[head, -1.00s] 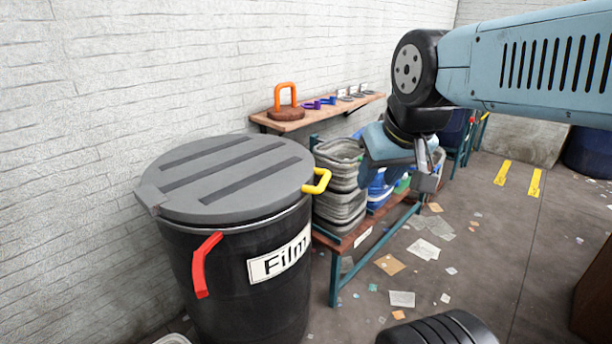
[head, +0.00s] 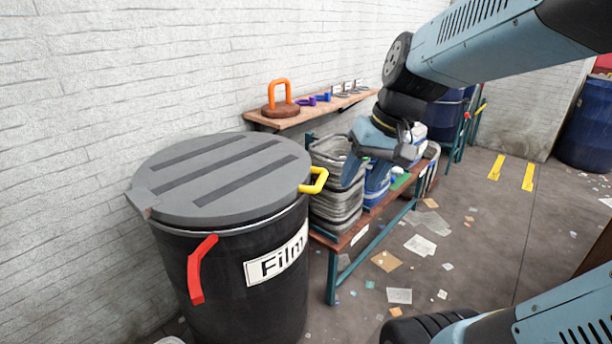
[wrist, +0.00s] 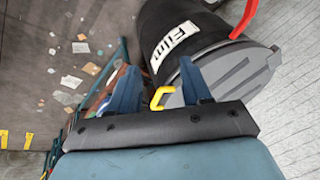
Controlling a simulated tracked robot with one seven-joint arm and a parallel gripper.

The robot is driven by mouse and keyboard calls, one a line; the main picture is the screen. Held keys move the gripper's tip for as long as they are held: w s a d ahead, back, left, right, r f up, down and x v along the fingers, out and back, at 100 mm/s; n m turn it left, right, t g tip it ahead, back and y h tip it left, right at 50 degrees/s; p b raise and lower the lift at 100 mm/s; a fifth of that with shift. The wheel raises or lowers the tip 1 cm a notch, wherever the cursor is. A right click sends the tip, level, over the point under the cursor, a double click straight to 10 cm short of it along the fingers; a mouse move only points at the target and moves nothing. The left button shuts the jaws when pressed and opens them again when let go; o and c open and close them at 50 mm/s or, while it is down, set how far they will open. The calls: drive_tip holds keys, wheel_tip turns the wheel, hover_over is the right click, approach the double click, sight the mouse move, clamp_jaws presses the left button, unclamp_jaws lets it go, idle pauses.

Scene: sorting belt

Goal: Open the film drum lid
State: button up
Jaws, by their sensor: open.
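The black film drum (head: 235,295) stands by the white wall, with a "Film" label on its side. Its grey ribbed lid (head: 225,150) lies flat on top, closed. A yellow handle (head: 314,181) sticks out from the lid's right edge. A red handle (head: 198,268) is on the drum's side. My gripper (head: 360,182) is open and empty, to the right of the yellow handle and apart from it in the head view. In the wrist view the yellow handle (wrist: 160,97) appears between the two blue fingers (wrist: 158,88), beyond them.
A bench (head: 362,224) with stacked grey trays (head: 335,200) stands right behind the drum. A wall shelf (head: 300,117) holds an orange-handled object (head: 281,98) and small rings. Paper scraps litter the floor (head: 470,270).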

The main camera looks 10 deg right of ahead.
drive_tip(key=w+f+m+g+y, duration=0.15)
drive_tip(key=w+f+y, duration=0.25)
drive_tip(key=w, duration=0.4)
drive_tip(key=m+t+y, duration=0.5)
drive_tip(key=t+y, duration=0.1)
drive_tip(key=t, duration=0.1)
approach(322, 182)
drive_tip(key=shift+n, duration=0.25)
drive_tip(key=x, duration=0.3)
drive_tip(key=w+x, duration=0.1)
drive_tip(key=x, duration=0.3)
drive_tip(key=d+x, duration=0.1)
drive_tip(key=x, duration=0.3)
drive_tip(key=shift+w+d+f, duration=0.1)
drive_tip(key=shift+w+f, duration=0.25)
drive_tip(key=shift+f, duration=0.05)
drive_tip(key=shift+c, duration=0.4)
clamp_jaws()
drive_tip(key=shift+f, duration=0.1)
